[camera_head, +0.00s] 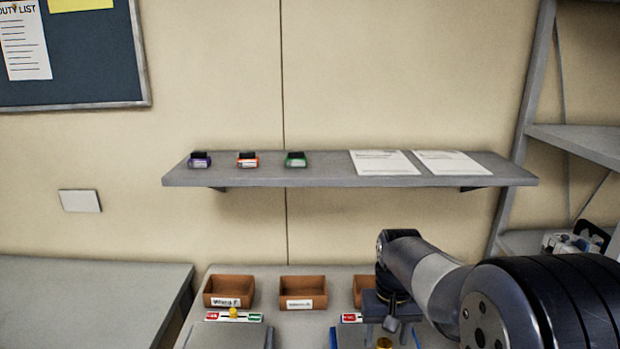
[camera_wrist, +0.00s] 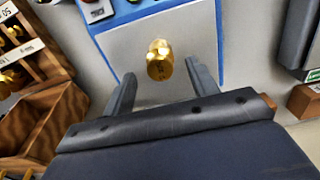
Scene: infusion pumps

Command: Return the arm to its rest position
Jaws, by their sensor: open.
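My arm reaches in from the right of the head view. My gripper (camera_head: 391,324) points down over a blue-edged device (camera_head: 345,338) on the table. In the wrist view my gripper (camera_wrist: 159,72) has its two fingers spread apart. A gold, rounded piece (camera_wrist: 160,62) shows between the fingers, over the device's pale, blue-edged panel (camera_wrist: 130,55). It shows clear space on both sides, and I see no contact.
Brown bins (camera_head: 228,291) stand along the table's back, one partly behind my arm. A second device with a yellow knob (camera_head: 233,313) is to the left. A wall shelf (camera_head: 330,179) above holds three small coloured items and papers. A rack (camera_head: 575,143) stands right.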

